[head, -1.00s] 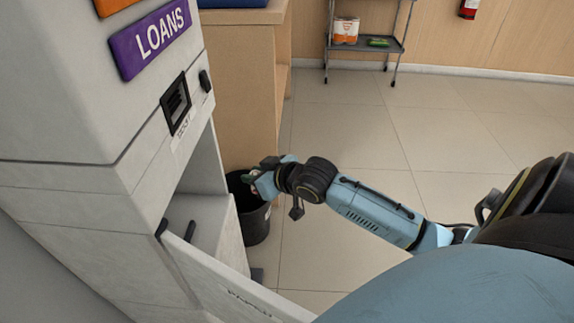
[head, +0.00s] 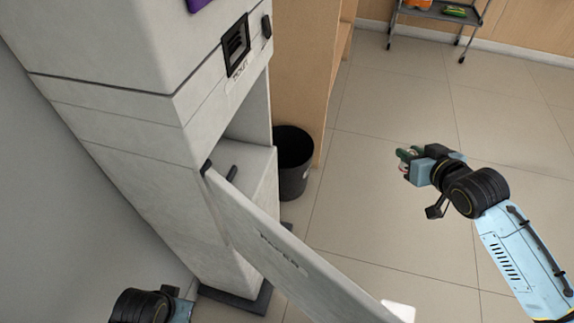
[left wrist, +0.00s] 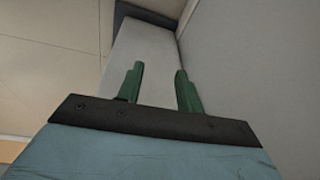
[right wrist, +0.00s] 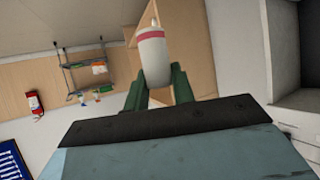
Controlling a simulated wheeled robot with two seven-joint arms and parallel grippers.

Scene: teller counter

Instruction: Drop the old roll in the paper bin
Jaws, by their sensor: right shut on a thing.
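The old roll (right wrist: 153,58), white with a red band, is held between the green fingers of my right gripper (right wrist: 158,85) in the right wrist view. In the head view my right gripper (head: 406,160) is over open floor, right of the bin and apart from it. The black paper bin (head: 294,187) stands on the floor between the grey machine and the wooden counter; its inside looks dark. My left gripper (left wrist: 157,88) is open and empty in the left wrist view; in the head view only part of that arm shows at the lower left.
The grey machine (head: 120,110) has its lower door (head: 275,240) swung open, reaching toward the bottom right in front of the bin. A wooden counter (head: 305,70) stands behind the bin. A wheeled shelf (head: 440,12) is at the back. The tiled floor (head: 370,210) between is clear.

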